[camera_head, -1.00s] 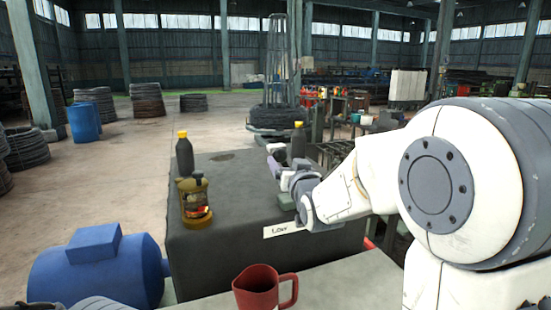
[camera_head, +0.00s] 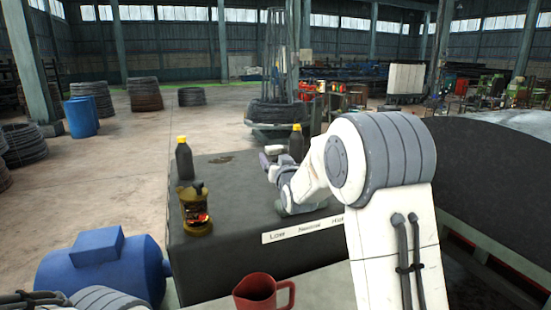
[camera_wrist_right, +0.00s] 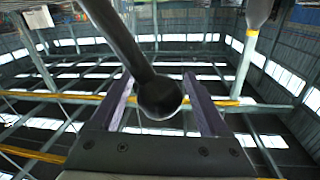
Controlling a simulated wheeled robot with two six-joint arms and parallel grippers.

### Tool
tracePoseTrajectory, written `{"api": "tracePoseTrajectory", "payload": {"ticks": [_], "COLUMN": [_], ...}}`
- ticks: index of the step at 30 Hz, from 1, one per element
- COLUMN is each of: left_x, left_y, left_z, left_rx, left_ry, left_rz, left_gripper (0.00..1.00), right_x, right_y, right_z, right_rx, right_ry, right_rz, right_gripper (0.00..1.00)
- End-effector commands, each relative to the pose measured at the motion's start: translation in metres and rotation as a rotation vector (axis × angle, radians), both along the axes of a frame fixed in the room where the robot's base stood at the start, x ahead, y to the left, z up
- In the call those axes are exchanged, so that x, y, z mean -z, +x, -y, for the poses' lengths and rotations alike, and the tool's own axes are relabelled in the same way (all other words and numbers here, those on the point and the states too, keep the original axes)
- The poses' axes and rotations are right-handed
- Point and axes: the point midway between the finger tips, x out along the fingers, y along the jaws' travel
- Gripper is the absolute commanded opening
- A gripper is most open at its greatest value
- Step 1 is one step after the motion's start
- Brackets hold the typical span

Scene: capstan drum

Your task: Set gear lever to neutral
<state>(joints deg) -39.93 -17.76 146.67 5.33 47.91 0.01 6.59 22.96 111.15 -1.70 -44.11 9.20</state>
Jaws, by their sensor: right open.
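The gear lever shows in the right wrist view as a dark rod ending in a round knob (camera_wrist_right: 160,98). The knob sits between the two fingers of my right gripper (camera_wrist_right: 162,105), which are apart, with gaps on both sides. In the head view my right gripper (camera_head: 270,160) is over the top of the dark grey housing (camera_head: 225,245); I cannot make out the lever there behind my wrist. A white label strip (camera_head: 303,228) on the housing's near top edge reads Low, Neutral and High, its right end close to my arm. My left gripper is not in view.
Another yellow-capped bottle (camera_head: 296,142) stands behind my right wrist. A red pitcher (camera_head: 257,292) is in front, a blue motor (camera_head: 105,268) at left.

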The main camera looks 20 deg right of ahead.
Motion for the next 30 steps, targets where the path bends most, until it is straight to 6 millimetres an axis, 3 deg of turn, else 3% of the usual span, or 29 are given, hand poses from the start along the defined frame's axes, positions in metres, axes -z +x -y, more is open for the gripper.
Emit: {"api": "tracePoseTrajectory", "payload": {"ticks": [2,8,30], "left_x": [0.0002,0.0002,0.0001], "left_y": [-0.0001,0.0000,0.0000], "left_z": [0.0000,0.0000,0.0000], "left_rx": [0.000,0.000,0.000], "left_ry": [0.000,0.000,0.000], "left_rz": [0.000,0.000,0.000], "left_gripper": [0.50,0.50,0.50], "right_x": [0.0000,-0.0002,-0.0002], "right_y": [-0.0001,-0.0003,-0.0005], "right_z": [-0.0001,0.0000,0.0004], "right_rx": [0.000,0.000,0.001], "right_ry": [0.000,0.000,0.000], "right_rz": [0.000,0.000,0.000], "right_gripper": [0.79,0.03,0.00]}}
